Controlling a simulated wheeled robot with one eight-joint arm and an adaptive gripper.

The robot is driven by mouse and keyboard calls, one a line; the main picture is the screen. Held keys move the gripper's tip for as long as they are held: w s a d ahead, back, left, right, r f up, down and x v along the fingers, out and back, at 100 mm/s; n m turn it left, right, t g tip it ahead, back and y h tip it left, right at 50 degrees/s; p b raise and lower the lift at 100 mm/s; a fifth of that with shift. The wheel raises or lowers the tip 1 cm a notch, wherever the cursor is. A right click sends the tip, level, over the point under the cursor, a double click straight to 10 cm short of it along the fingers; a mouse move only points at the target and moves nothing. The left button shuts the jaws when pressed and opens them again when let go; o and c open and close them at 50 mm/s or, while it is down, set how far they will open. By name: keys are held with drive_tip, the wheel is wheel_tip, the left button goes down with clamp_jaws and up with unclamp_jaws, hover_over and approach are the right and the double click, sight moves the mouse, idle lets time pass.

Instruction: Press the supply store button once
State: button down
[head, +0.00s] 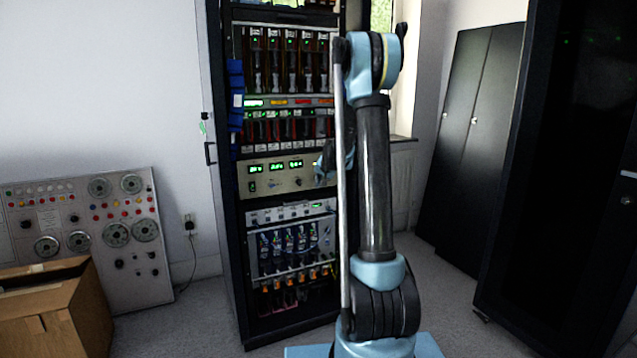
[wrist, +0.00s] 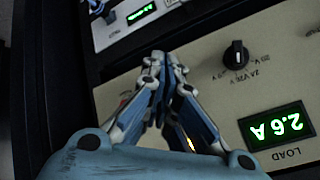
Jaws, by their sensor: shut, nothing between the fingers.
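The supply is a cream panel in the rack, with several green readouts, in the head view (head: 262,188). I cannot make out the store button; my gripper covers part of the panel. My gripper (wrist: 161,57) is shut and empty in front of the panel; whether it touches is unclear. It also shows in the head view (head: 322,172) at the panel's right side, partly behind my arm.
Below the supply is a white unit (head: 290,213) with a small green readout. Modules with red and black parts fill the rack above. A cardboard box (head: 55,325) and a control panel (head: 90,235) stand at left, dark cabinets (head: 470,130) at right.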

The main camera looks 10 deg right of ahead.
drive_tip(key=shift+s+d, duration=0.1)
drive_tip(key=shift+s, duration=0.2)
drive_tip(key=shift+s+d, duration=0.25)
drive_tip(key=shift+s, duration=0.5)
drive_tip(key=shift+s+d, duration=0.25)
drive_tip(key=shift+s, duration=0.5)
drive_tip(key=shift+s+d, duration=0.25)
drive_tip(key=shift+s, duration=0.5)
